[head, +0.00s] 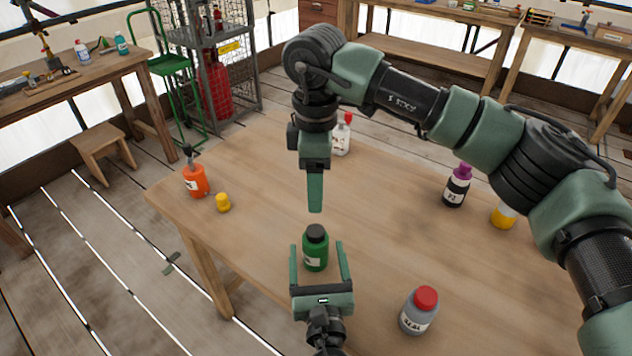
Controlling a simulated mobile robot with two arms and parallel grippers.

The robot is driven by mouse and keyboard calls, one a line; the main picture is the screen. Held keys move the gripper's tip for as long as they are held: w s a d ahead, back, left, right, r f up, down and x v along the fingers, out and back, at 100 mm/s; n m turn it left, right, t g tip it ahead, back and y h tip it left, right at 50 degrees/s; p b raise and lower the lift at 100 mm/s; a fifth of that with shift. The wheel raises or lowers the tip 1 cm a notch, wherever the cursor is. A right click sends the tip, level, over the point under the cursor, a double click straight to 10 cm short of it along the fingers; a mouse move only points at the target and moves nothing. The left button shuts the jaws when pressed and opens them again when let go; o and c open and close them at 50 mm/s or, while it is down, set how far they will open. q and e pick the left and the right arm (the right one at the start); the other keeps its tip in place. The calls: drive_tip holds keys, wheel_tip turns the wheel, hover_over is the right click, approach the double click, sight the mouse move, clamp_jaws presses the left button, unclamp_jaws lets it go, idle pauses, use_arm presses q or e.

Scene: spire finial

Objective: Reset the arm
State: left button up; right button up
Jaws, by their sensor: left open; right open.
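My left gripper (319,248) is at the table's near side with its two fingers apart. A green bottle with a black cap (316,254) stands upright between or just beyond these fingers, with a gap on each side. My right gripper (315,208) points down above the table, a little beyond the green bottle. It is seen edge-on, open, and nothing shows in it. My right arm reaches in from the right across the view.
The wooden table (265,230) also bears an orange bottle (195,181), a yellow cap-like piece (223,203), a white red-capped bottle (342,139), a dark purple-capped bottle (456,188), a yellow-and-white container (503,216) and a grey red-capped bottle (417,313). The table's centre right is clear.

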use_arm(q)
drive_tip(key=shift+s, duration=0.35)
drive_tip(key=shift+r, duration=0.1)
